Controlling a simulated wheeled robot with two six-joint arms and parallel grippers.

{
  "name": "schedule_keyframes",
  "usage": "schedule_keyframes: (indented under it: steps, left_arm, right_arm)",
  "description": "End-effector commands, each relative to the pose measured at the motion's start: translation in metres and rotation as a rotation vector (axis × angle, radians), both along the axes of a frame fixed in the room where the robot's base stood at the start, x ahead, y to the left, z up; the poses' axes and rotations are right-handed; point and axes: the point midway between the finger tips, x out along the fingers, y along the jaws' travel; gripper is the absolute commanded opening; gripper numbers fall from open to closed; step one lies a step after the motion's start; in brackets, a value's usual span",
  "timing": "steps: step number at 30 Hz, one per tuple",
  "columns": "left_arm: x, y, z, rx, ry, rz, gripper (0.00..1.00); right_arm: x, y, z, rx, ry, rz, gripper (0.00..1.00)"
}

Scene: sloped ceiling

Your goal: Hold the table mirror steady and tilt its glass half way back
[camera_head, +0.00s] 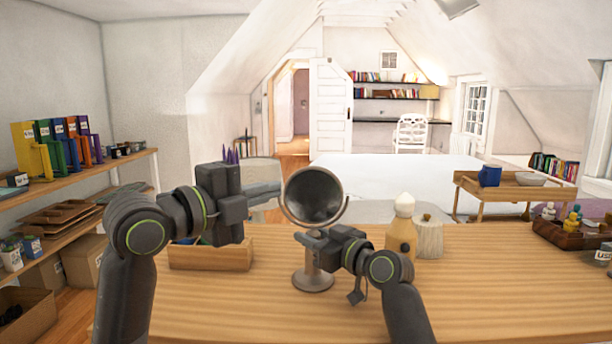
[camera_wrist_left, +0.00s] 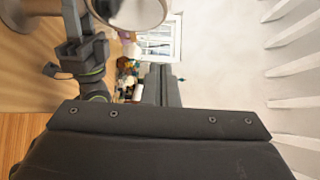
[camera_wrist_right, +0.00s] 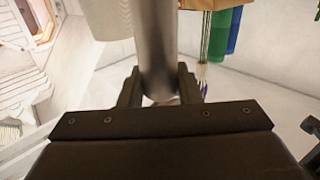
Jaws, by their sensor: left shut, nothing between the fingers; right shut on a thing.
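The table mirror (camera_head: 314,196) stands on the wooden table, with a round dark glass in a pale frame on a stem and round base (camera_head: 313,281). How far the glass is tilted is hard to judge. My right gripper (camera_head: 309,241) is shut on the stem below the glass; the grey stem (camera_wrist_right: 155,40) stands between its fingers in the right wrist view. My left gripper (camera_wrist_left: 163,75) is shut and empty, left of the mirror in the head view and apart from it. The mirror's round frame (camera_wrist_left: 138,17) shows at the top of the left wrist view.
A wooden tray (camera_head: 210,261) sits behind my left arm. A cream-topped bottle (camera_head: 402,228) and a pale cylinder (camera_head: 429,238) stand right of the mirror. A dark tray with figures (camera_head: 570,235) is at the far right. The table front between is clear.

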Motion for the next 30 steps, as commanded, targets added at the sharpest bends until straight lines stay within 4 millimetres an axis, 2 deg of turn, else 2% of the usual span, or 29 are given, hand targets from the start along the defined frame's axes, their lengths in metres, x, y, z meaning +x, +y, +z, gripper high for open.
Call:
schedule_keyframes:
  steps: [14,21,30]
  left_arm:
    - [0.062,-0.065,0.000,-0.002,0.005,-0.004,0.00]
    - [0.090,-0.063,0.000,0.000,0.003,0.000,0.00]
    - [0.102,-0.062,0.000,-0.001,0.001,0.001,0.00]
  right_arm:
    - [0.000,0.000,0.000,-0.001,0.000,0.000,0.00]
    - [0.000,0.000,0.000,-0.001,0.000,0.000,0.00]
    - [0.000,0.000,0.000,-0.001,0.001,0.000,0.00]
